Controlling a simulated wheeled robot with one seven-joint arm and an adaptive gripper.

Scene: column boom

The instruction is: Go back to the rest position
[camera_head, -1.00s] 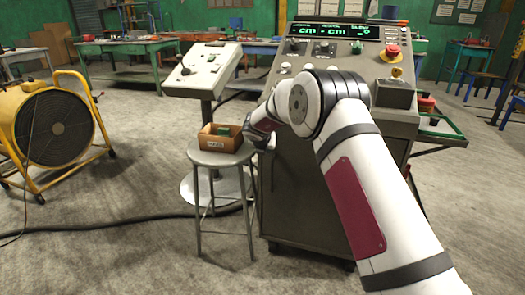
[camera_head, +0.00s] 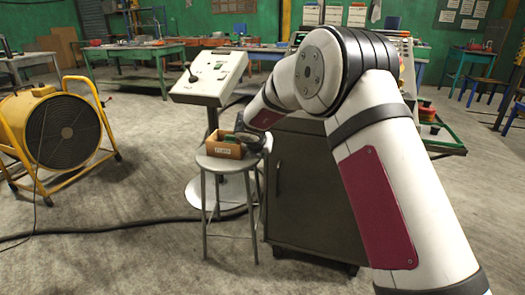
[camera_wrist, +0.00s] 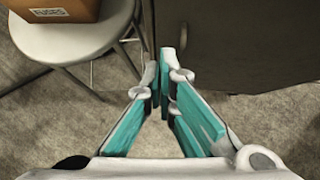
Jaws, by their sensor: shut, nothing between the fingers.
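My gripper (camera_wrist: 165,75) is shut and empty in the wrist view, its teal-lined fingers together, above the floor and in front of the dark cabinet. In the head view my arm rises in front of the control cabinet (camera_head: 315,205) and hides most of its panel. In the wrist view the box (camera_wrist: 55,10) is at the upper left on the stool seat (camera_wrist: 70,42), apart from the fingers.
A tilted control pedestal (camera_head: 210,78) stands behind the stool. A yellow fan (camera_head: 62,130) stands at the left, and a dark cable (camera_head: 120,227) runs across the floor. Green workbenches (camera_head: 135,52) line the back.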

